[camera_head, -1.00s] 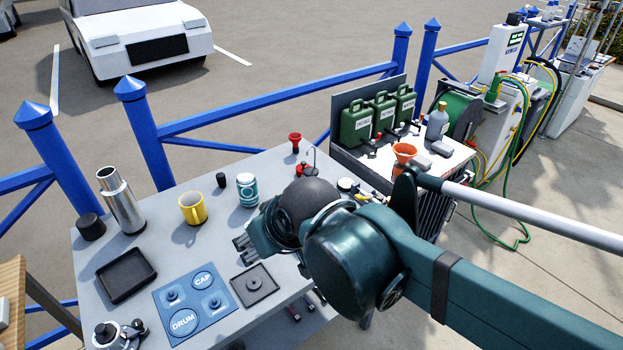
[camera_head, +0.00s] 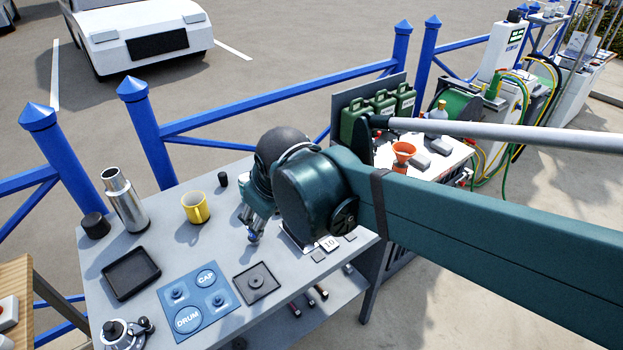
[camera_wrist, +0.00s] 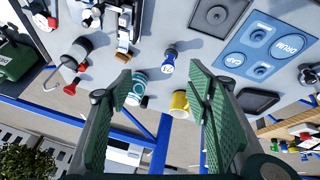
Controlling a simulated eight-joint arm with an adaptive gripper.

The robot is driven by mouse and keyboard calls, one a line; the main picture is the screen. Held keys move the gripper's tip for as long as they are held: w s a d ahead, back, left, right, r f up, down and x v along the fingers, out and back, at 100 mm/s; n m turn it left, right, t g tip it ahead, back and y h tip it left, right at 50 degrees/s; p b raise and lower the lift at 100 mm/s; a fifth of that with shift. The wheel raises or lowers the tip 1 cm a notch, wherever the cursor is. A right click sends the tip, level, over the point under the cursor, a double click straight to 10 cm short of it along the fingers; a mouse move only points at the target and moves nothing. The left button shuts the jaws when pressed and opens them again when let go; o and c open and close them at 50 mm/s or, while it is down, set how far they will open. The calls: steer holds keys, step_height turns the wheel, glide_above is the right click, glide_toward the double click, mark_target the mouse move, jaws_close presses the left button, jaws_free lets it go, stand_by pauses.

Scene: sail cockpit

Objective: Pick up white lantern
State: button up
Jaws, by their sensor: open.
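A pale grey-white cylinder with a dark end and a thin wire handle, which looks like the white lantern (camera_wrist: 76,51), is at the upper left of the wrist view, outside my fingers. In the head view my arm hides that spot. My gripper (camera_wrist: 162,88) is open and empty above the table. A teal-and-white can (camera_wrist: 138,88) shows beside the left finger and a yellow mug (camera_wrist: 180,104) beside the right finger, both beyond the fingertips. A small blue piece with a white top (camera_wrist: 169,62) lies between them, farther up the picture.
The grey table (camera_head: 215,250) holds a steel flask (camera_head: 124,200), a black tray (camera_head: 131,272), a blue board (camera_head: 199,300) and a dark square plate (camera_head: 256,283). Green cans (camera_head: 382,103) and an orange funnel (camera_head: 403,150) stand at the right. A blue railing (camera_head: 270,105) runs behind.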

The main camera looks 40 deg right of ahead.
steer(key=w+d+n+g+h+p, duration=0.2)
steer(key=w+d+n+g+p, duration=0.3)
steer(key=w+d, duration=0.65)
steer(key=shift+w+d+f+n+g+h+p, duration=0.15)
steer(key=shift+w+d+f+n+g+p, duration=0.25)
steer(key=shift+w+d+f+n+p, duration=1.25)
steer(key=shift+w+d+f+n+g+h+p, duration=0.35)
steer(key=shift+w+d+f, duration=0.7)
steer(key=shift+d, duration=1.45)
steer(key=shift+w+d+f+n+g+p, duration=0.45)
steer(key=shift+w+d+f+n+p, duration=0.7)
steer(key=shift+d+f, duration=0.75)
steer(key=shift+s+d+r+m, duration=0.1)
steer(key=shift+d+r+m, duration=0.1)
steer(key=shift+r+m, duration=0.05)
steer(key=shift+x, duration=1.35)
